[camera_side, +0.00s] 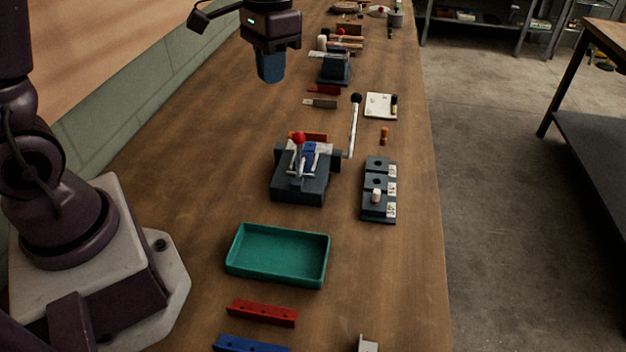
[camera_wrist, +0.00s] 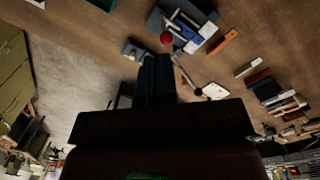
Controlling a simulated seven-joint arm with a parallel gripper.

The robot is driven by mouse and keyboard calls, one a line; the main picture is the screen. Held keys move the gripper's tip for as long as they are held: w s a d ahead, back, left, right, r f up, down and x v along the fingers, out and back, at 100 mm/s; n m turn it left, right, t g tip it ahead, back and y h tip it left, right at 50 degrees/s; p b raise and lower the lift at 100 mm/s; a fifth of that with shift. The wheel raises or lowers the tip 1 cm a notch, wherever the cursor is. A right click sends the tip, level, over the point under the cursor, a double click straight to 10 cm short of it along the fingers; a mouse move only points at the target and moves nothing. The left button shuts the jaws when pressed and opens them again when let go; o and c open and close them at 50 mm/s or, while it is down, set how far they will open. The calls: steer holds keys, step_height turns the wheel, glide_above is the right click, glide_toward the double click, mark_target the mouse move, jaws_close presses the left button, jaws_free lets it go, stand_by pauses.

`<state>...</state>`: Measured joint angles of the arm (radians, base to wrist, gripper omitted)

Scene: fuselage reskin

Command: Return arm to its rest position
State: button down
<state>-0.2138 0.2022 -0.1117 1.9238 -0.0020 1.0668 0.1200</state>
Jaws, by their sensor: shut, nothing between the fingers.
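My gripper (camera_side: 270,68) hangs above the far left part of the bench in the side view, with its fingers pointing down. Its blue-grey fingers are together and hold nothing. They also show in the wrist view (camera_wrist: 157,75), seen from behind. The gripper is clear of the bench and touches nothing.
A dark fixture (camera_side: 300,185) with a red-knobbed clamp and a blue piece stands mid-bench. A block with holes (camera_side: 379,205) is to its right. A green tray (camera_side: 240,258), a red strip (camera_side: 262,313) and a blue strip (camera_side: 250,344) lie nearer. The bench's left side is largely clear.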

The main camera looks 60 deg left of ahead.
steer(key=s+d+r+t, duration=0.1)
steer(key=s+r+t, duration=0.2)
steer(key=s, duration=0.4)
steer(key=s+d+r+t, duration=0.2)
steer(key=s+r+t, duration=0.1)
steer(key=s, duration=0.5)
steer(key=shift+d+r, duration=0.3)
steer(key=shift+r, duration=0.6)
